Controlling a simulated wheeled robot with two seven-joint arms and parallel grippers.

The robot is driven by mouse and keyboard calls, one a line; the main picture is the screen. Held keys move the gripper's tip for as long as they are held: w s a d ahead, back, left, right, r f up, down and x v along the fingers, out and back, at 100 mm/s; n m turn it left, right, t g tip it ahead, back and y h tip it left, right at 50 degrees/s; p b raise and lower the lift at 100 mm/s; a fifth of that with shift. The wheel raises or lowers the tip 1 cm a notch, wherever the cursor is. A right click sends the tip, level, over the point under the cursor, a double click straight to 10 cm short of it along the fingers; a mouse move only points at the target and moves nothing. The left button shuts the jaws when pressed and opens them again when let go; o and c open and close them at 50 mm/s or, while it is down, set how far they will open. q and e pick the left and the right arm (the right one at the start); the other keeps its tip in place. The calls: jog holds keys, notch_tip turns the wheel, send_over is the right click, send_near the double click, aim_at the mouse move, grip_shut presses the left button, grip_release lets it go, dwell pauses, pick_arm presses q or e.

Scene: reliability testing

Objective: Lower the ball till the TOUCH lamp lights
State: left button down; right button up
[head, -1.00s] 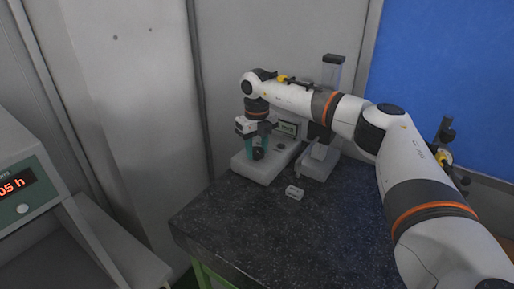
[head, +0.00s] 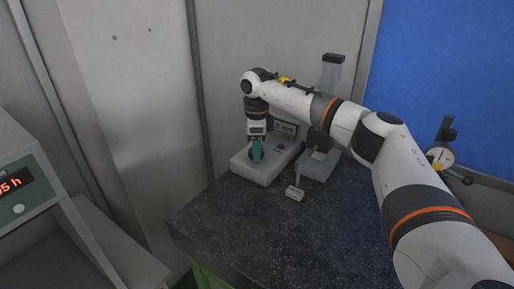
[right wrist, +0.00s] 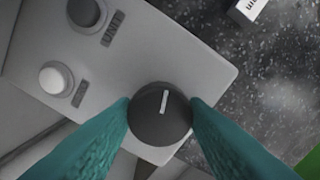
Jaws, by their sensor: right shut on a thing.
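My right gripper (head: 256,156) is over the pale grey base of a tester (head: 262,172) on the dark table. In the right wrist view its teal fingers (right wrist: 160,108) are shut on the sides of a round dark knob (right wrist: 158,128) with a white pointer line. A white round button or lamp (right wrist: 54,78) and a dark round button (right wrist: 86,12) with a label plate sit on the same grey panel. I cannot make out a ball or tell which part is the TOUCH lamp. My left gripper is not in view.
A stand with a clear column (head: 331,75) is right of the tester, partly behind my right arm. A small white block (head: 294,193) lies in front. A dial gauge (head: 440,156) is at the right. The table's front (head: 260,235) is clear.

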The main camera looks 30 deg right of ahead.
jog(key=n, duration=0.3)
jog(key=shift+n, duration=2.1)
jog(key=shift+f, duration=0.1)
jog(key=o, duration=1)
jog(key=shift+a, duration=0.1)
jog(key=shift+w+r+b, duration=0.1)
jog(key=shift+r+b, duration=0.2)
jog(key=shift+r, duration=0.15)
notch_tip(320, 180, up, 11)
jog(key=shift+r+b, duration=0.1)
jog(key=shift+b, duration=1.1)
